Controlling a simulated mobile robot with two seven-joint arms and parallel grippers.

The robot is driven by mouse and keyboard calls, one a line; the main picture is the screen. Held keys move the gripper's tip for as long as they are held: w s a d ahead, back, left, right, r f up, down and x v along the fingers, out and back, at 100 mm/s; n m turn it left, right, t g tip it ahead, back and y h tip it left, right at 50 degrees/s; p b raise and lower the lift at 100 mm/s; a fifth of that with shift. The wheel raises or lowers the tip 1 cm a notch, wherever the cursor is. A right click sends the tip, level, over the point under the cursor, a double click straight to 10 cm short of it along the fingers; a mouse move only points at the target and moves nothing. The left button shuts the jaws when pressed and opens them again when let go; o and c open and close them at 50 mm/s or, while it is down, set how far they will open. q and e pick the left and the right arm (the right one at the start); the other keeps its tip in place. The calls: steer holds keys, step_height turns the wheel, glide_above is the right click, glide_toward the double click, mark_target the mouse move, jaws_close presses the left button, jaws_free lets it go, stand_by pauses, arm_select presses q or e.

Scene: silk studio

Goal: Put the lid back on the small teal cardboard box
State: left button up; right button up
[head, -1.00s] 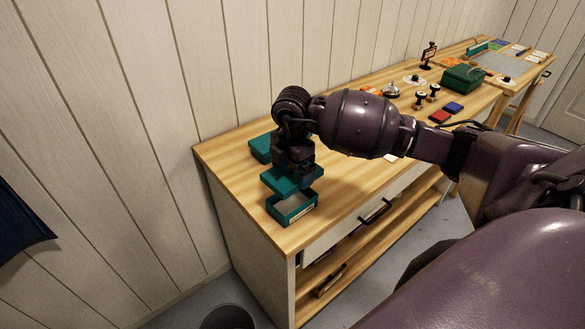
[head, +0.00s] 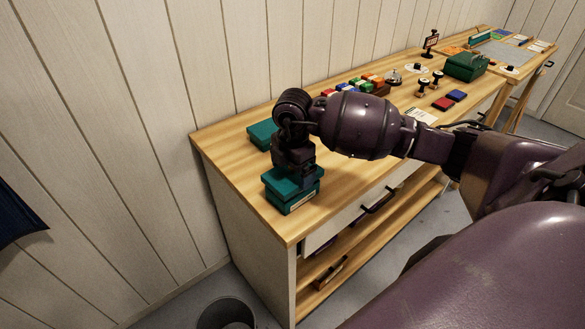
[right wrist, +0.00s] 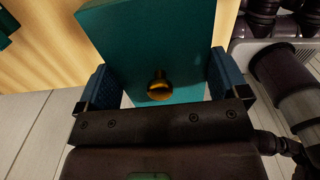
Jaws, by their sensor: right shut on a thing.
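The small teal cardboard box (head: 296,205) stands near the left front corner of the wooden counter, a pale label on its front. Its teal lid (head: 272,181) lies over the box top, roughly level and lined up; I cannot tell whether it is fully seated. My right gripper (head: 294,180) points down over the lid and is shut on it. In the right wrist view, the lid (right wrist: 145,38) with its brass knob (right wrist: 159,86) sits between the two blue fingers of the gripper (right wrist: 160,82). My left gripper is in no view.
Another teal box (head: 262,133) stands behind, near the wall. Further right on the counter (head: 225,145) are colored blocks, a bell (head: 394,77), stamps, ink pads and a green case (head: 465,67). A dark bin (head: 227,314) stands on the floor.

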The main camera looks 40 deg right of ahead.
steer(key=shift+f+b, duration=0.5)
steer(key=shift+f, duration=1.25)
stand_by(1.9)
steer(key=o, duration=0.6)
steer(key=shift+r, duration=0.1)
step_height(320, 180, up, 11)
steer(key=shift+f+p, duration=0.15)
steer(key=shift+p, duration=0.25)
